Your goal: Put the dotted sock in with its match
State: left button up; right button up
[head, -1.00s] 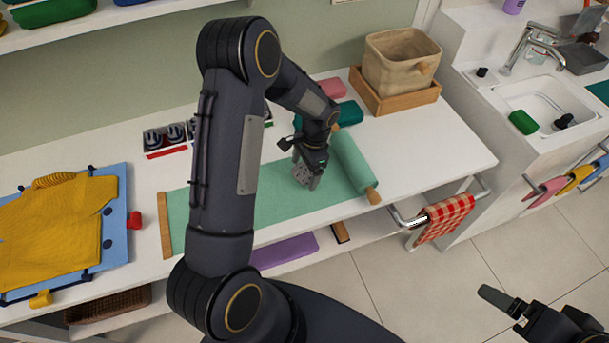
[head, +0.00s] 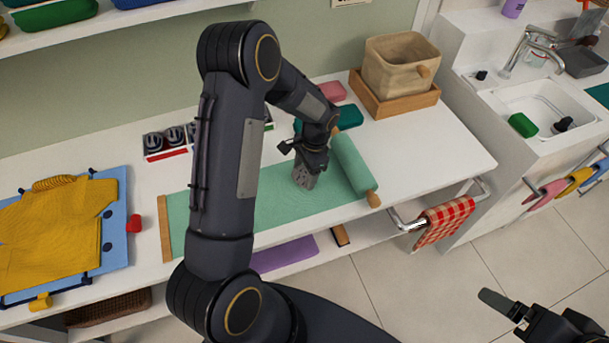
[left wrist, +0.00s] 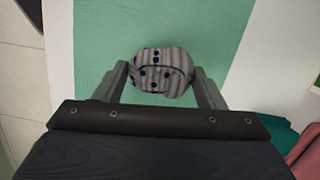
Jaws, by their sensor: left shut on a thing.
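The dotted sock (left wrist: 162,72) is a grey ribbed roll with dark dots. In the left wrist view it sits between the two fingers of my left gripper (left wrist: 160,85), which is shut on it. In the head view my left gripper (head: 305,178) is over the green mat (head: 275,195), just left of the rolled part; whether the sock touches the mat is unclear. Dark striped rolled socks (head: 164,137) lie in small compartments behind the mat, partly hidden by my left arm. No dotted match is plain to see. My right gripper (head: 505,308) is at the lower right, over the floor, its jaw opening unclear.
The green roll (head: 351,165) lies at the mat's right end. A beige bin (head: 400,65) stands in a wooden tray at the back right. A yellow shirt (head: 50,235) on a blue board fills the left. The white counter (head: 430,145) is clear at right.

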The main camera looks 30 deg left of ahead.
aim_at(305, 170)
pick_arm(q)
jog(key=shift+r+p, duration=2.25)
jog(key=shift+r, duration=1.3)
